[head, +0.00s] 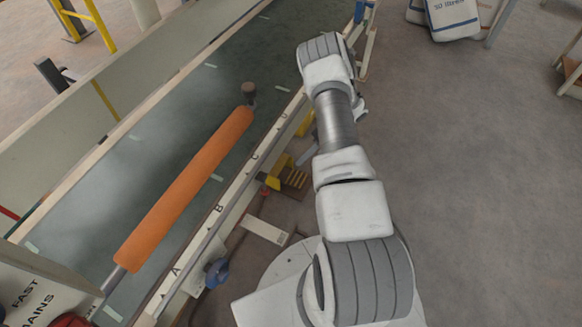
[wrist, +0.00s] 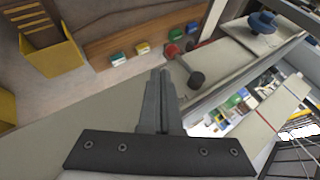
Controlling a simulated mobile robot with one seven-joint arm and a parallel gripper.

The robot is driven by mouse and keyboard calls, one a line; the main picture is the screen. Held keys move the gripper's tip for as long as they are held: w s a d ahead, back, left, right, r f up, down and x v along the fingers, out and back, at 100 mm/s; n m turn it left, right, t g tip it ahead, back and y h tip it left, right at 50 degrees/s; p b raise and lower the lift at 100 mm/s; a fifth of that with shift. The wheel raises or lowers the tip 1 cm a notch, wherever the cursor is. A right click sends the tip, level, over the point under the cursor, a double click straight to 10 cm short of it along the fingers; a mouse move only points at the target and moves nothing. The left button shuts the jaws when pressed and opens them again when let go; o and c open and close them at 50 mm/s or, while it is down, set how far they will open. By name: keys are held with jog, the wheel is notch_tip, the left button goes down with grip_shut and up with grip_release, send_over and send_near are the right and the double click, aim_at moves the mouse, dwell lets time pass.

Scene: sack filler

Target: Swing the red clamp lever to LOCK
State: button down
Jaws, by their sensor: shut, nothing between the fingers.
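In the wrist view a small lever with a red end (wrist: 172,51) and a dark round knob (wrist: 196,80) lies on the pale rail, just right of and beyond my fingertips. I take it for the clamp lever; no LOCK marking is readable. My gripper (wrist: 161,73) has its fingers together with nothing between them, and appears apart from the lever. In the head view a small red spot (head: 264,193) on the rail may be the same lever. My gripper is hidden behind my arm there.
A blue knob (wrist: 262,22) stands farther along the rail. A yellow bin (wrist: 52,50) and a wooden strip (wrist: 130,42) with coloured blocks lie beside the rail. In the head view an orange roller (head: 185,190) lies over the green belt (head: 250,55).

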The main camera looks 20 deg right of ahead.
jog(key=shift+v, duration=1.45)
